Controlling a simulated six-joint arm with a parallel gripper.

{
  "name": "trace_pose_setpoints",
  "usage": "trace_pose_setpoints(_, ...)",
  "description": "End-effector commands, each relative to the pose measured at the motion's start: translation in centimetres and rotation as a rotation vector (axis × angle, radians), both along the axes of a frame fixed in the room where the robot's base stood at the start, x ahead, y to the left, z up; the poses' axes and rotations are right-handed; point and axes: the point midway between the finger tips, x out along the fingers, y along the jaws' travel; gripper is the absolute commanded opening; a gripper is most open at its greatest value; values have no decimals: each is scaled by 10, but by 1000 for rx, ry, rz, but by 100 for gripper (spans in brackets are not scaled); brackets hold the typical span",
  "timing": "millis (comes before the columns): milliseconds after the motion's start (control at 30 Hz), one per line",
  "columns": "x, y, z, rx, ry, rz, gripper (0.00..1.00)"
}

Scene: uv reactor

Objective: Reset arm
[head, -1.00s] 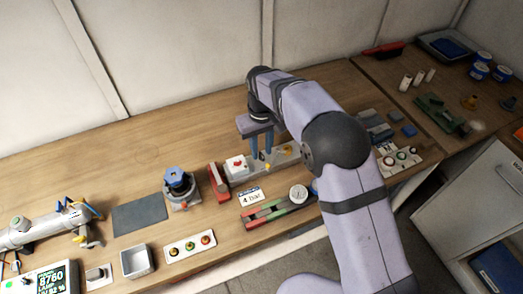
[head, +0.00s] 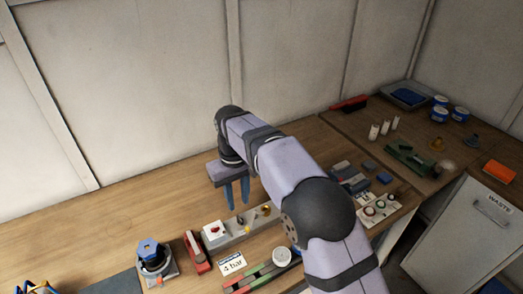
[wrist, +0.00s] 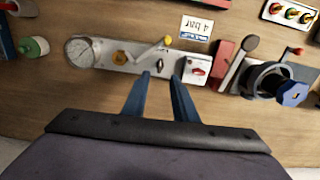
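My gripper (head: 238,205) hangs with its two blue fingers pointing down above the workbench, over the grey valve panel (head: 242,231). The fingers are apart with nothing between them. In the wrist view my gripper (wrist: 160,76) shows the same gap, with the panel (wrist: 113,58) beyond the fingertips.
A blue-topped clamp device (head: 151,255) and a red block (head: 196,252) stand left of the panel. A "4 bar" card (head: 231,264) lies in front. Small parts, white cylinders and blue-labelled tubs (head: 460,114) occupy the right bench. The bench behind the panel is clear.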

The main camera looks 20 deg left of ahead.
Motion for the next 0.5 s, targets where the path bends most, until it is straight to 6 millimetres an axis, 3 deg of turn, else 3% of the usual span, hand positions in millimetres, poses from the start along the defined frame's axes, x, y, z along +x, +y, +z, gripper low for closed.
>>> trace_pose_setpoints(167,3,-13,1,-1,1,-24,26)
trace_pose_setpoints(267,7,-36,3,-1,1,-67,26)
trace_pose_setpoints(367,10,-71,5,-1,0,-132,26)
trace_pose_setpoints(500,4,-133,5,0,0,-248,26)
